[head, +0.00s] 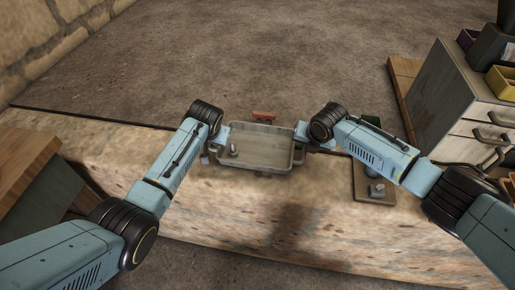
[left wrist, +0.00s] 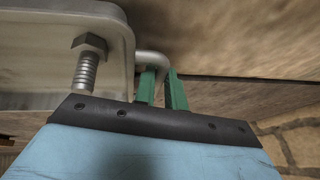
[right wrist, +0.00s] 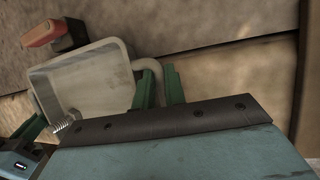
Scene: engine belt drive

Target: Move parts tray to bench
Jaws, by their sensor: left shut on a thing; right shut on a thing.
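The parts tray (head: 270,150) is a pale grey shallow tray with a handle at each end. It is over the light, rough bench (head: 220,205); I cannot tell whether it touches the top. A metal bolt (head: 233,151) is in the tray at its left end; it shows large in the left wrist view (left wrist: 88,62). My left gripper (left wrist: 163,86) is shut on the tray's left handle, its green fingers on either side of the bar. My right gripper (right wrist: 159,84) is shut on the right handle (right wrist: 126,70). The tray looks about level.
A red-topped piece (head: 263,116) stands just behind the tray. A brown board (head: 373,184) with a metal part lies on the bench to the right. A drawer cabinet (head: 455,95) with bins stands at the far right. The bench's front left is clear.

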